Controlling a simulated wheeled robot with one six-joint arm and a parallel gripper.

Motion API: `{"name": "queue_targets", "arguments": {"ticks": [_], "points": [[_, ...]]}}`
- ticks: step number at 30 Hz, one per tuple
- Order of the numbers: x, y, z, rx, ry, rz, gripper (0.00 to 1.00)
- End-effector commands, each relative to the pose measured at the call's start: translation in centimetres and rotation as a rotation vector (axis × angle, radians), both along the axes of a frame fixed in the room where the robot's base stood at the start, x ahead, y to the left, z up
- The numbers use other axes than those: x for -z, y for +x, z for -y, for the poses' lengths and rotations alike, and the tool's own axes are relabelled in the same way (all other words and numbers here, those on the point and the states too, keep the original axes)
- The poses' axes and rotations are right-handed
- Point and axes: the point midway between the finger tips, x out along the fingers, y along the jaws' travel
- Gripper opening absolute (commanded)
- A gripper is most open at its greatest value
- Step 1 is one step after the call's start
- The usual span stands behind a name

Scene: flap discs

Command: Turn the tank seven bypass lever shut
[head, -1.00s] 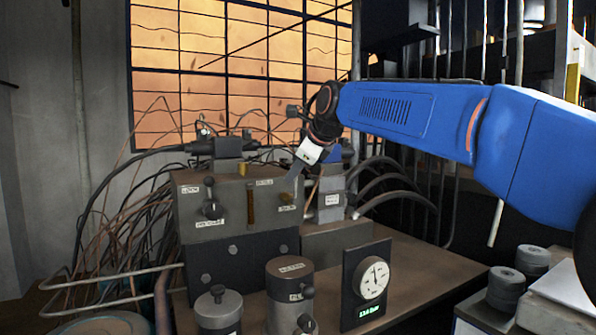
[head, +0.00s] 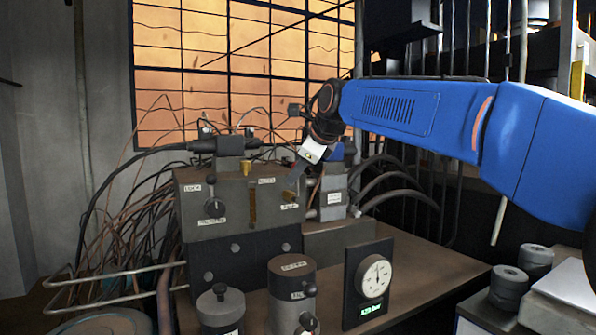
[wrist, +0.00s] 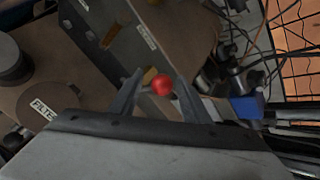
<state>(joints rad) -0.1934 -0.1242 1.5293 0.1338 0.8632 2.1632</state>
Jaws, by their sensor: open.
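A grey valve block (head: 230,228) stands on the bench in the head view, with labels too blurred to read surely. A small brass part (head: 291,196) sits at its right front. Which fitting is the tank seven bypass lever, I cannot tell. My gripper (head: 294,177) is just above that brass part. In the wrist view my gripper (wrist: 157,78) is open, with a red ball knob (wrist: 161,86) and a brass piece (wrist: 150,76) showing between its fingers. No contact can be made out. The red knob is hidden in the head view.
A dial gauge (head: 374,279) with a green readout stands in front, right of two grey cylinders (head: 292,284) (head: 220,311). Hoses and wires crowd the left and back. The bench top (head: 430,272) is clear on the right.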

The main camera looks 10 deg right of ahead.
Motion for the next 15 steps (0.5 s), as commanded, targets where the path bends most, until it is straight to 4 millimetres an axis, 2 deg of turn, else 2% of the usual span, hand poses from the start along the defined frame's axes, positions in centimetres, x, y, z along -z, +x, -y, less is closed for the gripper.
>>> {"name": "queue_targets", "arguments": {"ticks": [5, 15], "points": [[-1.7, -1.8, 0.6, 0.000, 0.001, 0.005, 0.43], [-6.0, -6.8, 2.3, 0.001, 0.001, 0.004, 0.43]]}}
